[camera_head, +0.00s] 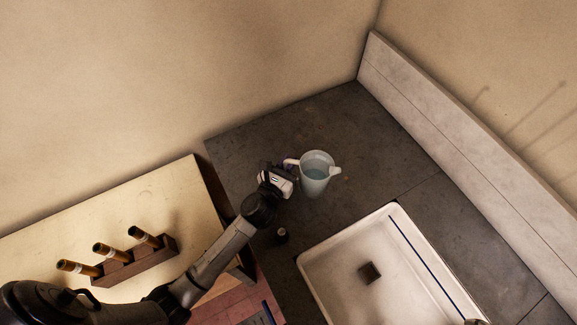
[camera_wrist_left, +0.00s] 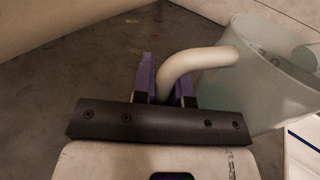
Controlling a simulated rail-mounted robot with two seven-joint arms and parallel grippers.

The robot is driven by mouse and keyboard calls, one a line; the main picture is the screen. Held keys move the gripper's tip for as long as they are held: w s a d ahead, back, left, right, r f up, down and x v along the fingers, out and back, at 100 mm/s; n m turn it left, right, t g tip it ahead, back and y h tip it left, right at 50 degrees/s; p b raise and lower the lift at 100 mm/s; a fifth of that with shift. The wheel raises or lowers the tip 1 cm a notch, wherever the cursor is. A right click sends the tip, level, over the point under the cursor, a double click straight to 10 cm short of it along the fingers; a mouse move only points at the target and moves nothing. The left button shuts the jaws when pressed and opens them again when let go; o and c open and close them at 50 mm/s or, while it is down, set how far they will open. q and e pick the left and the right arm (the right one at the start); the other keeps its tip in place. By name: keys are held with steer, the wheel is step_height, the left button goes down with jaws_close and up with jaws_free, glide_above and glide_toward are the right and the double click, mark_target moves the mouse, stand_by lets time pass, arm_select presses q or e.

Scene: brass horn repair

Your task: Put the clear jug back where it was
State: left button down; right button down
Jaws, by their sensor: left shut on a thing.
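The clear jug (camera_head: 317,178) is upright at the dark counter, left of and behind the sink, with its white handle toward my left gripper. My left gripper (camera_head: 283,173) reaches in from the left and is shut on that handle. In the left wrist view the purple fingers (camera_wrist_left: 165,82) of my left gripper lie on both sides of the white handle (camera_wrist_left: 190,62). The translucent jug body (camera_wrist_left: 262,75) fills the right of that view. Whether the jug's base touches the counter I cannot tell. My right gripper is not in view.
A white sink (camera_head: 318,262) is set in the dark counter (camera_head: 400,160) at the lower right. A small dark bottle (camera_head: 281,236) stands by the sink's left edge. Counter behind the jug is clear.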

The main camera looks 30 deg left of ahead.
arm_select(q)
steer(key=shift+f, duration=0.95)
steer(key=shift+f+b, duration=0.1)
steer(key=shift+b, duration=0.2)
steer(key=c, duration=1.1)
jaws_free()
steer(key=shift+c, duration=0.2)
steer(key=shift+s, duration=0.2)
steer(key=s, duration=1)
steer(key=shift+s+d, duration=0.25)
steer(key=shift+d, duration=0.1)
steer(key=shift+s, duration=0.55)
